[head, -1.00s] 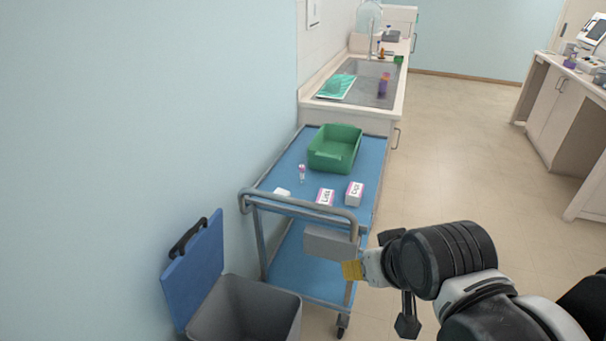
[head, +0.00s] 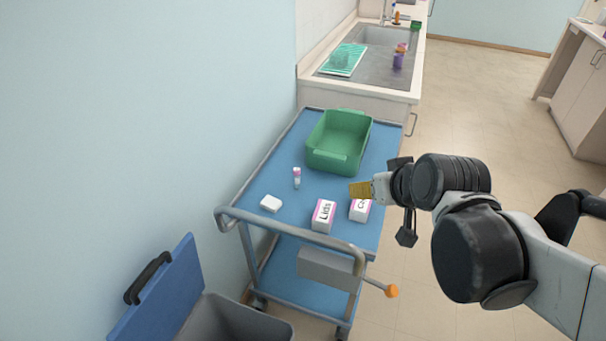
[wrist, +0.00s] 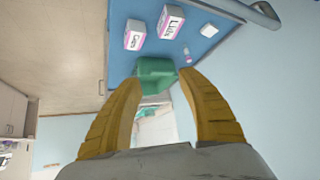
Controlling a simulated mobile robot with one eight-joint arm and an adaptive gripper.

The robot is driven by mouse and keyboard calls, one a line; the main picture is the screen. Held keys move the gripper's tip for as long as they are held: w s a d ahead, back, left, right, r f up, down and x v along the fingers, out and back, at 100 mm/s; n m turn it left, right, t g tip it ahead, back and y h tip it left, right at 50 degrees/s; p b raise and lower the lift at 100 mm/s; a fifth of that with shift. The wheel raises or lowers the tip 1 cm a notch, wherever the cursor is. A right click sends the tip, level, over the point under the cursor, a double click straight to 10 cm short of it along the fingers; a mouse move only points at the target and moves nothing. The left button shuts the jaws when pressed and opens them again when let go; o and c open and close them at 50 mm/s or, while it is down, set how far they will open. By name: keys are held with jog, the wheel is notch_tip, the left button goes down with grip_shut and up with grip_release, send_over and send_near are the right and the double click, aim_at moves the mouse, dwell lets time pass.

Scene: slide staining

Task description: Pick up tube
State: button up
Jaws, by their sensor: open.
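The tube (head: 297,178) is small and upright, with a pinkish-purple cap, on the blue top of the cart (head: 285,155), left of the green bin. In the wrist view the tube (wrist: 187,56) shows small, beyond the right finger's tip. My gripper (head: 360,189) has yellow fingers and is on the right side of the cart, in front of one of the boxes in the head view. In the wrist view its two fingers (wrist: 158,88) are spread apart with nothing between them. The gripper is well apart from the tube.
A green bin (head: 335,163) stands behind the tube. A white block (head: 271,203), a box marked "Lids" (head: 323,216) and another box (head: 359,212) are nearer the cart's handle (head: 300,240). A grey bin with a blue lid (head: 160,295) stands at lower left. A sink (head: 385,65) lies beyond.

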jog(key=w+a+f+n+t+y+b, duration=0.1)
jog(key=w+a+f, duration=0.2)
jog(key=w, duration=0.3)
jog(key=w+a+f+n+y+b, duration=0.1)
jog(key=w+a+f, duration=0.2)
jog(key=w, duration=0.2)
jog(key=n+t+y+b, duration=0.1)
jog(key=t+y+b, duration=0.1)
send_near(297, 170)
jog(key=f, duration=0.1)
jog(key=b+x, duration=0.1)
jog(key=x, duration=0.2)
jog(key=b+x, duration=0.1)
jog(key=x, duration=0.2)
jog(key=b+x, duration=0.1)
jog(key=x, duration=0.3)
jog(key=shift+w+r+b, duration=0.2)
jog(key=shift+r+b, duration=0.1)
jog(key=shift+c, duration=0.5)
jog(key=c, duration=0.8)
